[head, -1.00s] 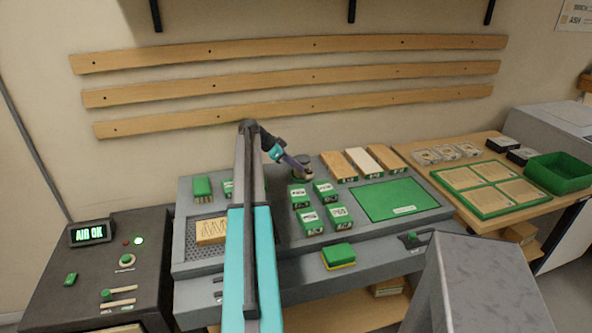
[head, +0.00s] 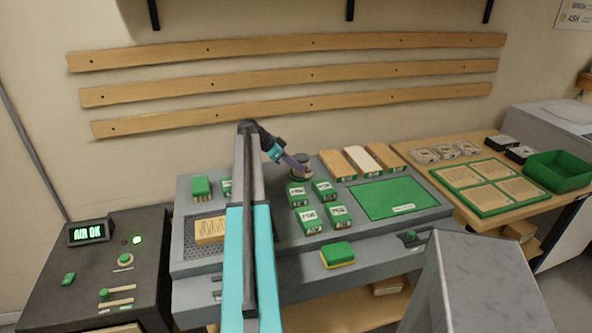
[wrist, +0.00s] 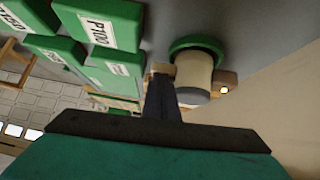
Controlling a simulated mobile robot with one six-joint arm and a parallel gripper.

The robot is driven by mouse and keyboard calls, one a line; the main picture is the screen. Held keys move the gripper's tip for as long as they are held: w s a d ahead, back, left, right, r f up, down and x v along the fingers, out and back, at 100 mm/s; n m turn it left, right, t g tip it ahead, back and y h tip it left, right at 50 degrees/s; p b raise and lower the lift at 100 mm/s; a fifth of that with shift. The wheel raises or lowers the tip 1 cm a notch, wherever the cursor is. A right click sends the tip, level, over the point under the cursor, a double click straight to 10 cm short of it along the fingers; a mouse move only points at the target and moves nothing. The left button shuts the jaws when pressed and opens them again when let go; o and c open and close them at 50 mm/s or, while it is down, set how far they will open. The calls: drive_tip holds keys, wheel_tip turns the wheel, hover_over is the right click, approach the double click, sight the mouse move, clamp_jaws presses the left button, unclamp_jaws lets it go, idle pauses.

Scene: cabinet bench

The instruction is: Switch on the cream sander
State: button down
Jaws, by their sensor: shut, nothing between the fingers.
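The cream sander (head: 300,175) stands at the back of the grey bench, left of the wooden blocks. In the wrist view the sander (wrist: 196,72) shows a cream body, a green rim at one end and a dark grey cap at the other. A small tan part sits at its left, and a brownish part with a bright light (wrist: 225,90) at its right. My gripper (head: 302,167) is shut and empty, its tip at the sander. In the wrist view the gripper (wrist: 163,78) tip overlaps the tan part; I cannot tell whether they touch.
Several green labelled grit boxes (head: 310,219) stand in front of the sander. A green mat (head: 388,198) lies to the right. A dark control box (head: 100,262) at left reads "AIR OK" with a green lamp lit. A green-and-yellow block (head: 338,254) sits at the bench front.

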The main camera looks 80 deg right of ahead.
drive_tip(key=shift+w+d+r, duration=0.15)
drive_tip(key=shift+r, duration=0.75)
drive_tip(key=d+r+b+v, duration=0.1)
drive_tip(key=b+v, duration=0.1)
drive_tip(key=v, duration=0.9)
drive_tip(key=shift+s, duration=0.2)
drive_tip(key=shift+r, duration=0.15)
